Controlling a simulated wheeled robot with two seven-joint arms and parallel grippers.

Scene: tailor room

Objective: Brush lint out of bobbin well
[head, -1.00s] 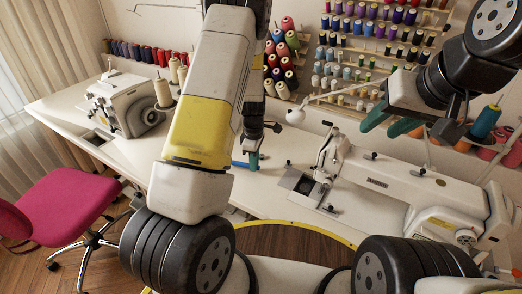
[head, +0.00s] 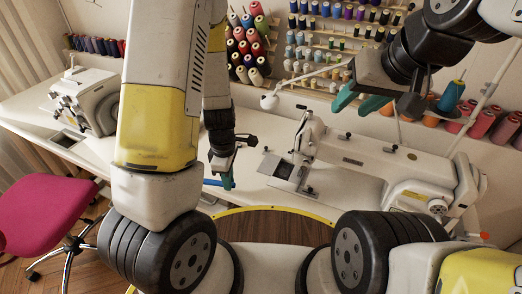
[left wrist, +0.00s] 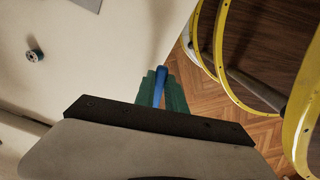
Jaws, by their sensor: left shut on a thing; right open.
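My left gripper (head: 228,181) is shut on a slim blue tool (head: 212,182), which looks like the brush. In the left wrist view the blue tool (left wrist: 159,86) sits between the green fingertips; its bristles cannot be made out. The gripper is near the front edge of the table, left of the white sewing machine (head: 370,165). The machine's bed has a dark square opening (head: 284,168), which looks like the bobbin well; any lint is too small to see.
The white table (head: 150,155) has clear room left of the machine. A small spool (left wrist: 35,54) stands on it. A second machine (head: 85,100) is at the left, with thread racks (head: 350,35) behind. A yellow-rimmed ring (head: 275,208) and pink chair (head: 45,215) are in front.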

